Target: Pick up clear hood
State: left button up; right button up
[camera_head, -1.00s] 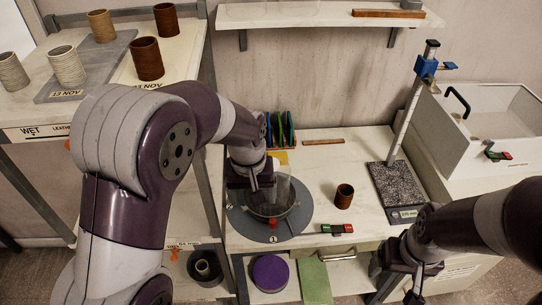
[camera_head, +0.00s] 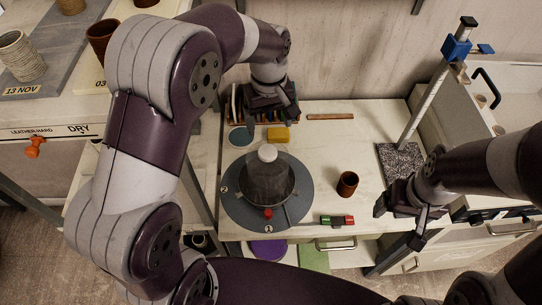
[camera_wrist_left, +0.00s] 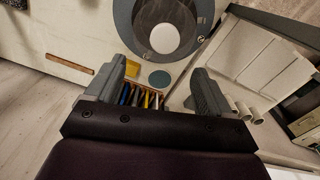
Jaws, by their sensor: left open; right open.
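The clear hood (camera_head: 268,178) is a see-through cylinder with a white knob (camera_head: 267,153) on top. It stands upright over a dark round base on the grey turntable disc (camera_head: 240,210). In the left wrist view the white knob (camera_wrist_left: 164,38) and the hood (camera_wrist_left: 168,18) show at the top of the picture. My left gripper (camera_head: 265,118) is open and empty, behind the hood and above the rack at the back of the bench, apart from the hood. Its fingers (camera_wrist_left: 153,90) show spread in the left wrist view. My right gripper (camera_head: 400,222) is open and empty at the bench's right front.
A brown cup (camera_head: 347,184) and a red-green block (camera_head: 337,220) stand right of the disc. A yellow block (camera_head: 278,134) and a teal disc (camera_head: 241,137) lie behind it. A stand with a blue clamp (camera_head: 456,48) rises at right. Shelves with pots are at left.

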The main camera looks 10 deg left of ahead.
aim_at(268, 152)
pick_arm(q)
jog(key=f, duration=0.1)
jog(key=s+f+p, duration=0.1)
jog(key=f, duration=0.1)
notch_tip(268, 152, down, 6)
jog(key=p, duration=0.2)
jog(key=shift+f+p, duration=0.2)
jog(key=shift+p, duration=0.2)
jog(key=shift+s+f, duration=0.1)
jog(key=shift+f, duration=0.05)
jog(key=shift+s, duration=0.1)
jog(key=shift+c, duration=0.9)
jog(key=c, duration=1.3)
pick_arm(e)
jog(key=r, duration=0.4)
jog(key=shift+s, duration=0.35)
jog(key=shift+f, duration=0.15)
